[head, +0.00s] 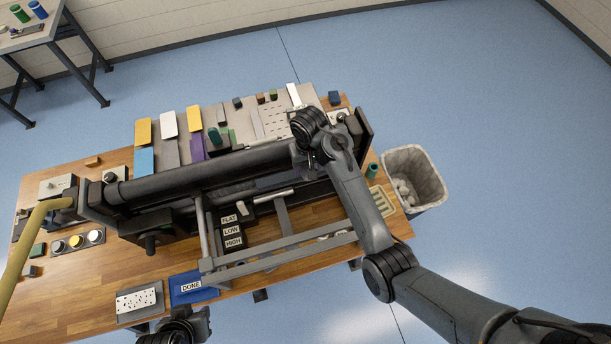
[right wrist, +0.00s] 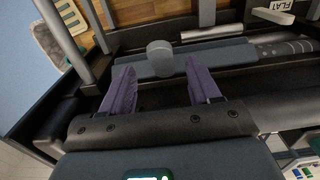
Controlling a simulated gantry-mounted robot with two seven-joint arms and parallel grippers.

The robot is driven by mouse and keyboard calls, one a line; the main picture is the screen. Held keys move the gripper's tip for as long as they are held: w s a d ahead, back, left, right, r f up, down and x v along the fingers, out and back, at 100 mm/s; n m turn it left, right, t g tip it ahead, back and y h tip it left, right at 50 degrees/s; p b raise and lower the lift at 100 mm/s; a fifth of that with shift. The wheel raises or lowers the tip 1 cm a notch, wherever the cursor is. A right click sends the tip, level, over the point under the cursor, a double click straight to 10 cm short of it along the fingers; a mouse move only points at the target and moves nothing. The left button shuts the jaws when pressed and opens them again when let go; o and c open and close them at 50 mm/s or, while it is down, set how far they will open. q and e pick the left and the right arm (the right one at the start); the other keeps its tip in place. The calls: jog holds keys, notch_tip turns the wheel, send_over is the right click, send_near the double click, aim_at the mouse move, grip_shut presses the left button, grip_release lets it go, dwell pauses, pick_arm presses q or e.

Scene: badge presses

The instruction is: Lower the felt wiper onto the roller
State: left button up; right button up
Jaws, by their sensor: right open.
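In the right wrist view a grey bar, which looks like the felt wiper (right wrist: 205,58), lies across the press with a round grey knob (right wrist: 160,52) standing on it. My right gripper (right wrist: 158,84) has its two purple-faced fingers apart, one on each side of the knob's line; I cannot tell whether they touch it. In the head view my right gripper (head: 309,158) is at the right end of the press, largely hidden by its own wrist. A long dark cylinder, apparently the roller (head: 205,173), runs along the press. Whether the wiper touches it is hidden. My left gripper's fingers do not show.
FLAT, LOW and HIGH labels (head: 231,230) are in front of the cylinder. A metal frame (head: 270,262) juts forward. A blue DONE tray (head: 189,288) and a speckled plate (head: 140,301) lie at the front edge. A waste bin (head: 417,176) stands at right.

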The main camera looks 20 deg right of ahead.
notch_tip(320, 180, down, 8)
jog(key=shift+r+p, duration=0.2)
jog(key=shift+p, duration=0.3)
grip_shut()
